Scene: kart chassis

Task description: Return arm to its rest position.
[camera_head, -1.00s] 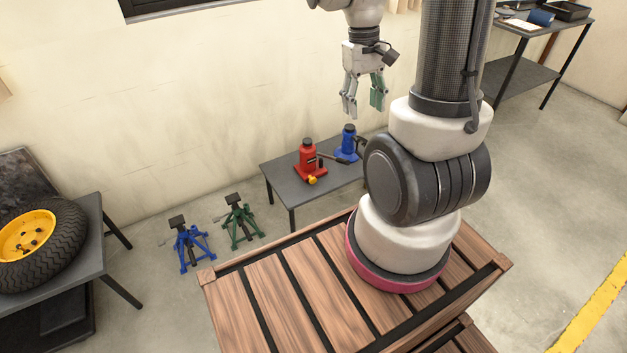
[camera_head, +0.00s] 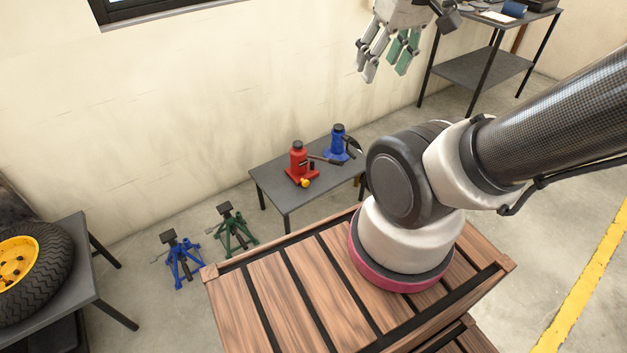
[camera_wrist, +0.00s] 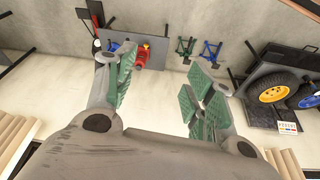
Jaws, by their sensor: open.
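My gripper (camera_head: 388,55) hangs at the top of the head view, high above the floor and in front of the wall. Its green-padded fingers are apart with nothing between them. In the wrist view, my gripper (camera_wrist: 160,95) also shows open and empty, with the low table and floor far beyond it. My arm's lower joint stands on the wooden-slatted base, and the dark upper link leans off to the right in the head view. The rest of the arm between that link and the gripper is out of view.
A low grey table (camera_head: 282,201) holds a red jack (camera_head: 299,162) and a blue jack (camera_head: 337,143). A blue stand (camera_head: 180,259) and a green stand (camera_head: 234,228) are on the floor. A wheel (camera_head: 30,265) lies on a left table. A workbench (camera_head: 475,70) stands at back right.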

